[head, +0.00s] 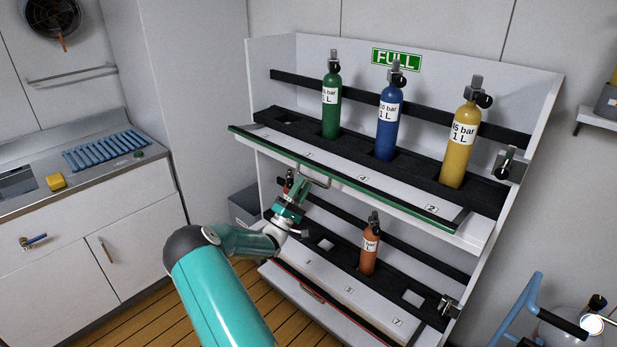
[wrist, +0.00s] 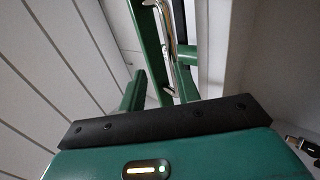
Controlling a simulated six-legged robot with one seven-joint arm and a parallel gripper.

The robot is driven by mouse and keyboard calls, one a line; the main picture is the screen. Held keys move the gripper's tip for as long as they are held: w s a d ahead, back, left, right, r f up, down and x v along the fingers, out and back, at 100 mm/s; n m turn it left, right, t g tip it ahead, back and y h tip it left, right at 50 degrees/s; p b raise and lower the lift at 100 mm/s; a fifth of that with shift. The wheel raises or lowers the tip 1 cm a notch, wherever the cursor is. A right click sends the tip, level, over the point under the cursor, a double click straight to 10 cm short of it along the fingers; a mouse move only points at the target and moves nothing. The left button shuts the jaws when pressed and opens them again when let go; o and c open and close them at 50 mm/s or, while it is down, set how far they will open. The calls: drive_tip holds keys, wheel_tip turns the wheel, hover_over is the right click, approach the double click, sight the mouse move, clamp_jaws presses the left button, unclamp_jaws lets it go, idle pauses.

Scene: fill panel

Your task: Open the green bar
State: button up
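The green bar (head: 340,182) runs along the front edge of the upper shelf and lies flat against it in the head view. A thin metal handle (head: 318,181) sticks out from its left half. My gripper (head: 300,184) is at the left end of this handle, below the bar. In the wrist view, the green fingers (wrist: 163,85) stand apart with a gap between them. The metal handle (wrist: 179,38) shows at the far end of this gap, close to the right finger. Whether it touches a finger is unclear.
Green (head: 332,100), blue (head: 388,115) and yellow (head: 461,140) bottles stand on the upper shelf under a FULL sign (head: 396,58). An orange bottle (head: 370,248) stands on the lower shelf, which has a red-edged bar (head: 312,292). A sink counter (head: 85,165) is at left.

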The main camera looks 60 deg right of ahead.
drive_tip(key=v, duration=0.8)
drive_tip(key=shift+w+a+f, duration=0.1)
drive_tip(key=shift+f, duration=0.05)
